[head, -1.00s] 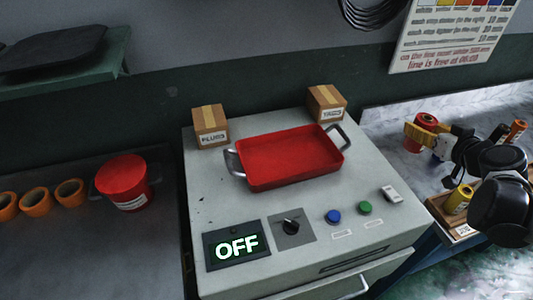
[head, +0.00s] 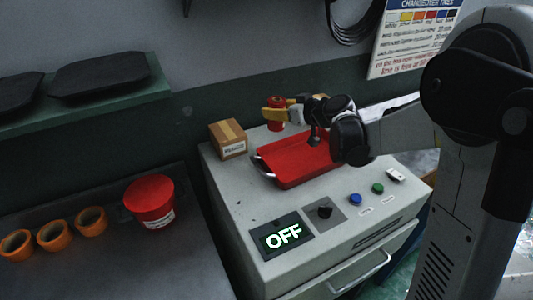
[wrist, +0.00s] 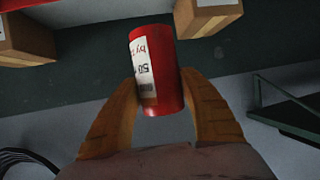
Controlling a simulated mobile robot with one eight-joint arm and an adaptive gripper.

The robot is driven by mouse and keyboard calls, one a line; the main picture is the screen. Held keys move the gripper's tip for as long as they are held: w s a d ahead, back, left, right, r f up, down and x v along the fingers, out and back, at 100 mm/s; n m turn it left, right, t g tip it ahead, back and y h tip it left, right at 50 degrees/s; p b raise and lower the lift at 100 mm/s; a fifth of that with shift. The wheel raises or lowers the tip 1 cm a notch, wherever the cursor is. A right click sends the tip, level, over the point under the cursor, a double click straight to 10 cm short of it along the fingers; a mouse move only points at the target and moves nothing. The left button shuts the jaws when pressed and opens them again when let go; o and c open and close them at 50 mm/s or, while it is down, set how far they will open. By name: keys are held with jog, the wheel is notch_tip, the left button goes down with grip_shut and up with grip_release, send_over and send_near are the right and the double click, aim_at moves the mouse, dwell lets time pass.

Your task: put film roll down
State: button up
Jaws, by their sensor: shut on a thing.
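My gripper (head: 270,114) is shut on a red film roll (head: 277,121). In the wrist view the roll (wrist: 158,75) is held upright between the two wooden-coloured fingers, with a white label on its side. In the head view it appears near the back edge of the red tray (head: 290,180), between two cardboard boxes. Its height above the machine top is hard to tell. My wrist and arm hide the tray's right part.
The tray stands on a grey machine (head: 235,195) with an OFF display (head: 283,236). A cardboard box (head: 228,139) stands behind at left; another (head: 322,98) is partly hidden. A red tub (head: 150,203) and orange rings (head: 54,236) sit on the left bench (head: 110,265).

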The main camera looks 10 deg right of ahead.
jog(key=b, duration=0.4)
send_over(237, 144)
jog(key=s+d, duration=0.2)
jog(key=s, duration=0.1)
notch_tip(237, 144, down, 7)
jog(key=shift+f+b, duration=0.95)
jog(key=shift+f, duration=1)
jog(key=shift+f, duration=0.25)
jog(key=o, duration=1.3)
jog(key=shift+r, duration=0.1)
jog(key=shift+r, duration=0.1)
